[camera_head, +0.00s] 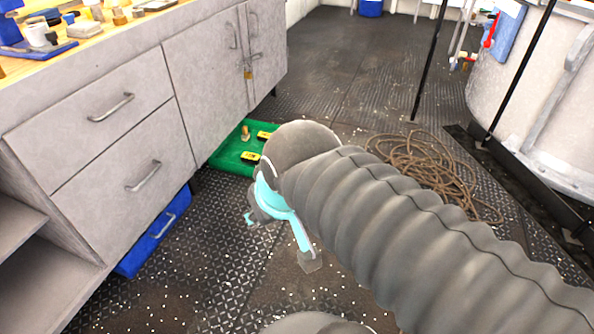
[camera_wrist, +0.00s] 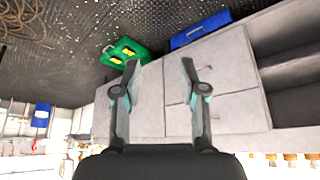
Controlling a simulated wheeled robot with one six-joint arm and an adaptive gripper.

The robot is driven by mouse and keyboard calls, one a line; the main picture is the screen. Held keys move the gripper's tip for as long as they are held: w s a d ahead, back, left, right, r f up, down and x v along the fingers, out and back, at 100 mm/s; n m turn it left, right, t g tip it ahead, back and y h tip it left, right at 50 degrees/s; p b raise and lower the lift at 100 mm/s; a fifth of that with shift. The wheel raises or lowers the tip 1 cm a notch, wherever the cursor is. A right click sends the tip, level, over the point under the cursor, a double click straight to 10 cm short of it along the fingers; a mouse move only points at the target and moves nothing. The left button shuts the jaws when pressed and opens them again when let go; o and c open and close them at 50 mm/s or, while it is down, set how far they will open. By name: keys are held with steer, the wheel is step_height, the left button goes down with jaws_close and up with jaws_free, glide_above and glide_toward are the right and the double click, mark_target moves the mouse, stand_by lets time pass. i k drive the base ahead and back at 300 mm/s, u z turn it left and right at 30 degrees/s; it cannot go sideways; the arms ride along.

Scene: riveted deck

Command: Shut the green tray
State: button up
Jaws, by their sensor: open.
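The green tray (camera_head: 228,157) sits low at the foot of the grey cabinet, sticking out from under its doors. It holds yellow-and-black items and a small brown-and-tan piece. It also shows in the wrist view (camera_wrist: 111,50), beyond the left finger. My gripper (camera_head: 280,235) is in front of the tray in the head view, apart from it. In the wrist view my gripper (camera_wrist: 160,68) has its two fingers spread with nothing between them. My arm hides the tray's right end in the head view.
A blue tray (camera_head: 155,236) sticks out under the cabinet's drawers. The grey cabinet (camera_head: 85,110) has handles and a small padlock (camera_head: 248,75). A coiled brown rope (camera_head: 430,168) lies on the deck at right. Pale specks dot the deck; the floor before the cabinet is otherwise clear.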

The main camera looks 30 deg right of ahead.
mark_target(226, 157)
steer(key=k, duration=0.2)
steer(key=z, duration=0.15)
steer(key=i, duration=1.65)
steer(key=z, duration=0.95)
steer(key=i, duration=0.65)
steer(key=z, duration=0.55)
